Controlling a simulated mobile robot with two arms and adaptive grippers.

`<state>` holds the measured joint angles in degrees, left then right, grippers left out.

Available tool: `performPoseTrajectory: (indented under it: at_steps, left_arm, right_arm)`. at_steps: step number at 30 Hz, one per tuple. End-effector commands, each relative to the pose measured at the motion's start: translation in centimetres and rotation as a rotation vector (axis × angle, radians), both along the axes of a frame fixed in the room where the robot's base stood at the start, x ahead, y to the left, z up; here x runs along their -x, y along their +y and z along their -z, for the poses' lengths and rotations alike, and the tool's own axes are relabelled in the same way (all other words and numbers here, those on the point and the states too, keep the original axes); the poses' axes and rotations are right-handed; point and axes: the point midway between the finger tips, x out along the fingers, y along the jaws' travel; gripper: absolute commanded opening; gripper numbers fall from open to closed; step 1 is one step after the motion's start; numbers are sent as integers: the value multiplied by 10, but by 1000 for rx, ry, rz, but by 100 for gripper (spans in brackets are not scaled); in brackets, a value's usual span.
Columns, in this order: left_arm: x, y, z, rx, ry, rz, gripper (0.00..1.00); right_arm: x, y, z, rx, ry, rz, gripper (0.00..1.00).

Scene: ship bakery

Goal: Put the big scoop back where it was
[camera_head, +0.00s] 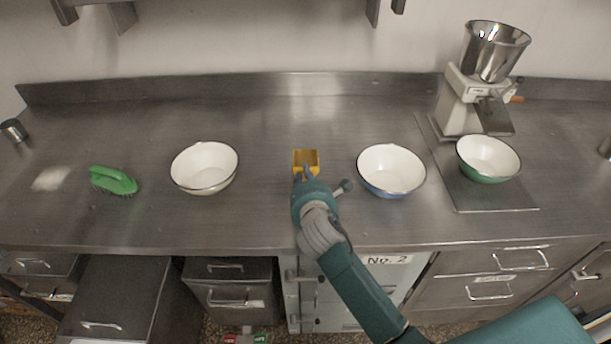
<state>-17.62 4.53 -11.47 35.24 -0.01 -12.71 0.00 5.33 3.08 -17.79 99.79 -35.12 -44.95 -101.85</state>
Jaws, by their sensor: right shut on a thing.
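A yellow scoop (306,157) is at the middle of the steel counter, between two white bowls. My right gripper (305,176) is at the scoop's near side and is shut on it. The gripper and wrist hide the scoop's handle. I cannot tell whether the scoop touches the counter or is held just above it. My left gripper is not in view.
A green brush (113,180) lies left, beside a white powdery patch (50,178). The counter (270,120) behind the scoop is clear.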

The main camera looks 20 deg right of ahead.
Motion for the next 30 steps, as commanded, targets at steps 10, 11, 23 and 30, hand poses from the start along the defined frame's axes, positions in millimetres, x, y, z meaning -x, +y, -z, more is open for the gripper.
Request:
performPoseTrajectory:
  at_steps: [10,11,23,30]
  left_arm:
    - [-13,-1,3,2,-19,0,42]
    - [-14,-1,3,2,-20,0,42]
    - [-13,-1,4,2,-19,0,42]
    - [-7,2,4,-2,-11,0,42]
  right_arm:
    - [0,0,7,2,-2,0,0]
    - [0,0,7,2,-2,0,0]
    - [0,0,10,1,-1,-1,41]
    - [4,1,10,1,2,0,41]
